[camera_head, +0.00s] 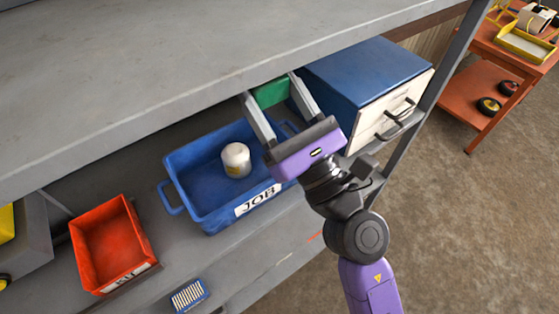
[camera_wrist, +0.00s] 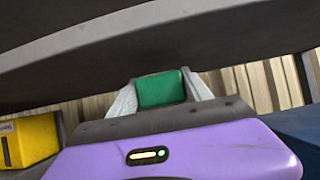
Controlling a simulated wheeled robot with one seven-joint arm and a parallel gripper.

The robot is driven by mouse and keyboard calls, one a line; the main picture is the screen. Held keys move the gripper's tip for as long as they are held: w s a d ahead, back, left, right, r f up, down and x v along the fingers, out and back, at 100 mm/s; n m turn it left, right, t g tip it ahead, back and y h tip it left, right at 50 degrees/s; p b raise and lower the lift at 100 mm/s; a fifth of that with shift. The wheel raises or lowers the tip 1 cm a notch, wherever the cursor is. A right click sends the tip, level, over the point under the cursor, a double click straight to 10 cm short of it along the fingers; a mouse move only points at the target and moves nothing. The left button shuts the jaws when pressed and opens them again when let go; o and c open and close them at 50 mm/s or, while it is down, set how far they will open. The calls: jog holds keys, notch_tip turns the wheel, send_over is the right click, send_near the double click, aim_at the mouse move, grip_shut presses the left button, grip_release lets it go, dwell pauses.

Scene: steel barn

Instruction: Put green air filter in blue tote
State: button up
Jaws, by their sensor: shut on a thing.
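The green air filter (camera_head: 271,92) is between the fingers of my gripper (camera_head: 270,97), which is shut on it. It also shows in the wrist view (camera_wrist: 161,89), held between the two pale fingers. The blue tote (camera_head: 187,160) stands on the shelf, with a printed label on its front. My gripper is over the tote's right and back part, with the filter near its back right corner in the picture. The exact height above the tote is hard to tell. My gripper hides part of the tote's right side.
An upper shelf (camera_head: 180,70) lies close by. A blue-topped drawer cabinet (camera_head: 365,75) stands right of the tote. A red bin (camera_head: 112,240) and a small blue-and-white striped item (camera_head: 189,295) are left and in front.

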notch_tip(320, 180, down, 20)
jog(key=b, duration=0.6)
jog(key=shift+d+b, duration=0.15)
jog(key=shift+b, duration=0.25)
jog(key=o, duration=1.6)
jog(key=shift+r, duration=0.1)
jog(key=shift+c, duration=0.2)
jog(key=b+v, duration=0.5)
jog(key=v, duration=0.7)
